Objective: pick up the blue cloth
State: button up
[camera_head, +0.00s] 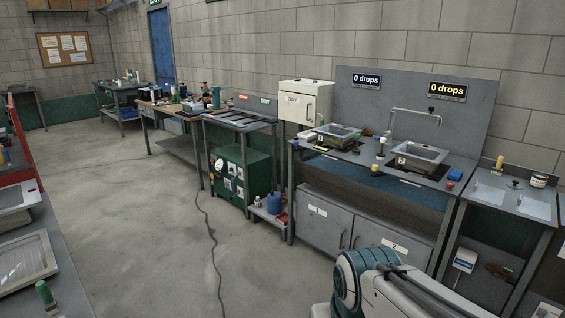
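A small bright blue item (454,175) lies at the right end of the sink counter, to the right of the right-hand basin. It may be the blue cloth, but it is too small to make out folds or fabric. A small red item sits against its front edge. My arm shows at the bottom right, in front of the counter and well short of the blue item. My gripper is not in view.
The sink counter (345,162) holds two steel basins, the left one (336,137) and the right one (419,155), under a tall tap. A side table (499,191) stands at the right. Open floor (150,215) lies left, with a cable across it.

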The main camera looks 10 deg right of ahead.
aim_at(454, 175)
jog(key=z, duration=0.1)
jog(key=i, duration=2)
jog(key=z, duration=0.95)
jog(key=i, duration=1.2)
jog(key=z, duration=1.8)
jog(key=i, duration=0.7)
jog(key=z, duration=0.5)
